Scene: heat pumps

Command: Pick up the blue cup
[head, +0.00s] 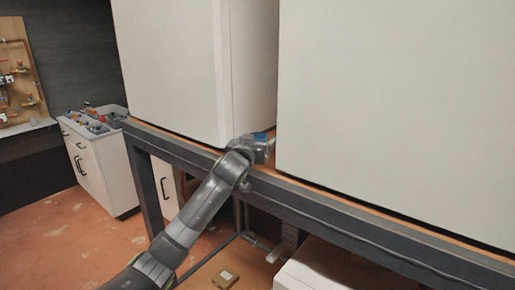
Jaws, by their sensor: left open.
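A small patch of blue, which looks like the blue cup (261,135), shows just above and behind my left gripper. It is in the narrow gap between two large white cabinets, at bench-top height. The gripper hides most of it, so I cannot tell whether they touch. My left gripper (268,146) is open at the front edge of the bench, its arm reaching up from the lower left. Its fingers are small and partly hidden in this view. My right gripper is not in view.
The large white cabinets (400,100) and (175,70) stand on the dark-framed bench (340,225), leaving a tight gap. A white drawer unit (105,165) with small items stands at the left. Open floor (65,235) is at the left.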

